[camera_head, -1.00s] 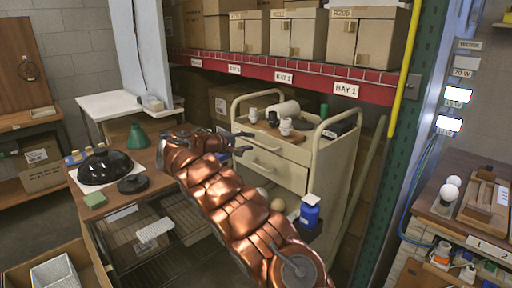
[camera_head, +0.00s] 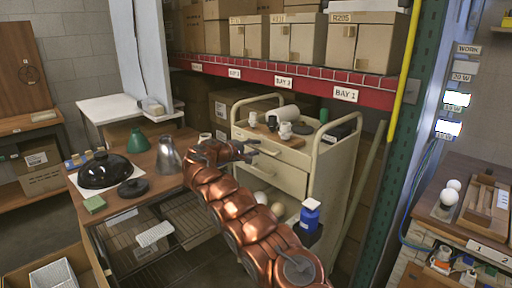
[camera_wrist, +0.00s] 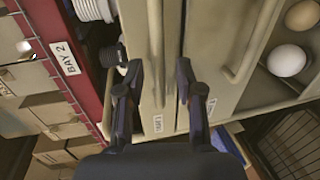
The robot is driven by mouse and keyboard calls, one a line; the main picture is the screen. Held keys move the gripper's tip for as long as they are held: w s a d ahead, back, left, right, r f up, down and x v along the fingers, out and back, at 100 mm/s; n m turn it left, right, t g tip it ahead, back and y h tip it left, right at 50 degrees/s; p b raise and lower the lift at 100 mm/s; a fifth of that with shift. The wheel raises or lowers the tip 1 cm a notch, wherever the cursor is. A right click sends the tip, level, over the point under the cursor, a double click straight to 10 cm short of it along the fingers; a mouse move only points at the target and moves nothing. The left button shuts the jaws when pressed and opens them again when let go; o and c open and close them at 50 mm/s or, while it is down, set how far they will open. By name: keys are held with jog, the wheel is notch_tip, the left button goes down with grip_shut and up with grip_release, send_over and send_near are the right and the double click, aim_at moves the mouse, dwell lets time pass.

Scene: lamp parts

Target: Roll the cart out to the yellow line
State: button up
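The cart (camera_head: 331,168) is a cream trolley with raised side rails, drawers and an open lower shelf, standing in front of the shelving. Contact with the cart cannot be told. No yellow floor line shows.
A blue bottle (camera_head: 310,214) is near the cart's lower right. A green post (camera_head: 392,170) and another bench (camera_head: 470,222) are on the right. Cartons fill the shelving behind.

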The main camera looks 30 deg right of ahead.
jog(key=shift+x, duration=0.8)
jog(key=shift+c, duration=0.3)
grip_shut()
